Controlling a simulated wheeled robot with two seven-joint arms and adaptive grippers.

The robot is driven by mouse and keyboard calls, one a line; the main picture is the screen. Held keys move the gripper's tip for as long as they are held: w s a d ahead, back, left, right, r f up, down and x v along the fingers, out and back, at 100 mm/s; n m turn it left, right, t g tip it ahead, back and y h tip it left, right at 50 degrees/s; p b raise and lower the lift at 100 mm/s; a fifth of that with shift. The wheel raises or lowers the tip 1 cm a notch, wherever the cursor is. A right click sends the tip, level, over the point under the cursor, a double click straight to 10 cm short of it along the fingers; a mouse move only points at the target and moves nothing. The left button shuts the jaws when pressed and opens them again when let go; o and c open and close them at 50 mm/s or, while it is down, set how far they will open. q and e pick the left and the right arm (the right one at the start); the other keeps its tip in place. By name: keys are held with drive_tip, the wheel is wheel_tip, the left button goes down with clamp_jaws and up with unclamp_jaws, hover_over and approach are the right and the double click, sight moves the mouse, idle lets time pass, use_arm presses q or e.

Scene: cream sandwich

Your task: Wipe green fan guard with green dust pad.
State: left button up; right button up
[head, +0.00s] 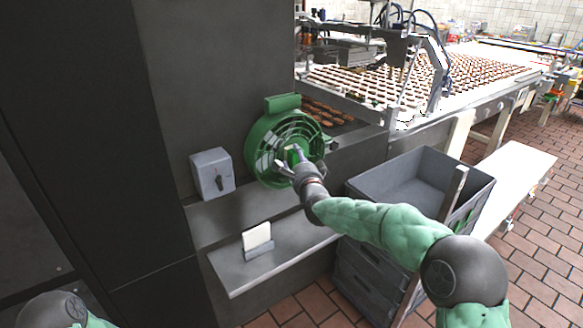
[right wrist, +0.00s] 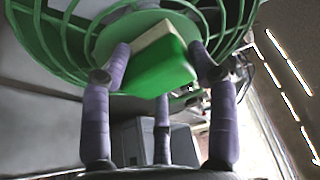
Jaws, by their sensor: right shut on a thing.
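The green fan guard (head: 266,150) is a round cage of green bars on the grey wall in the head view. It also fills the top of the right wrist view (right wrist: 70,40). My right gripper (head: 292,162) is in front of the guard's centre. In the right wrist view my right gripper (right wrist: 160,75) is shut on the green dust pad (right wrist: 158,72), a green block with a cream layer. The pad is at the guard's hub; whether it touches cannot be told. In the head view the pad (head: 291,154) is partly hidden. My left gripper is out of view.
A grey switch box (head: 212,172) is on the wall left of the fan. A white card in a holder (head: 257,240) stands on the grey shelf (head: 225,272) below. Grey crates (head: 365,255) stand right of the shelf, under my right arm. A conveyor (head: 480,70) runs behind.

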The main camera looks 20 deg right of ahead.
drive_tip(key=shift+w+d+b, duration=0.2)
drive_tip(key=shift+d+b, duration=0.15)
drive_tip(key=shift+d, duration=0.25)
drive_tip(key=s+d+b, duration=0.1)
drive_tip(key=s+d, duration=0.1)
drive_tip(key=s, duration=0.3)
drive_tip(key=shift+s+b, duration=0.3)
drive_tip(key=shift+s, duration=0.05)
drive_tip(key=shift+s, duration=0.15)
drive_tip(key=shift+s+d, duration=0.25)
drive_tip(key=shift+s, duration=0.4)
drive_tip(key=shift+s+d, duration=0.25)
drive_tip(key=shift+s, duration=0.35)
